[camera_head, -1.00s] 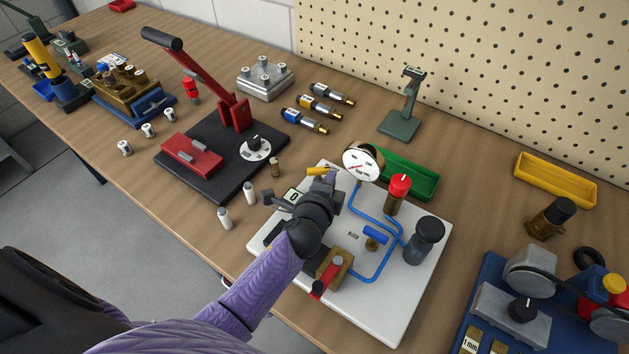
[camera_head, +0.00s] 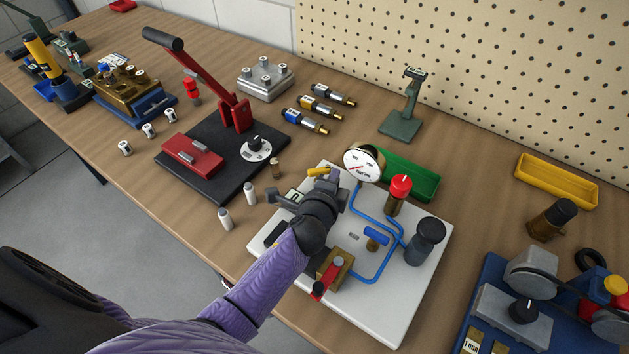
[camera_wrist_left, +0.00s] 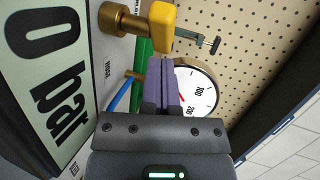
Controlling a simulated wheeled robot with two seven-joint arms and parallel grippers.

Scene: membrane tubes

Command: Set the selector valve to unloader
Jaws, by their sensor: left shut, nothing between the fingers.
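A white valve board (camera_head: 400,310) carries blue pipes, a round gauge (camera_head: 362,162), a red-capped knob (camera_head: 400,187), a blue handle (camera_head: 376,236) and a red lever (camera_head: 324,282) on a brass block. A yellow handle (camera_head: 318,171) stands by the gauge; in the left wrist view the yellow handle (camera_wrist_left: 161,28) sits on a brass stem. I cannot tell which handle is the selector valve. My left gripper (camera_head: 334,180) is over the board's far left part. Its shut fingers (camera_wrist_left: 161,85) are empty, close to the yellow handle, with the gauge (camera_wrist_left: 195,90) behind. My right gripper is not in view.
A display reading 0 bar (camera_wrist_left: 45,90) is close beside the left gripper. A green bin (camera_head: 412,178) lies behind the board. Two white vials (camera_head: 225,218) stand left of it.

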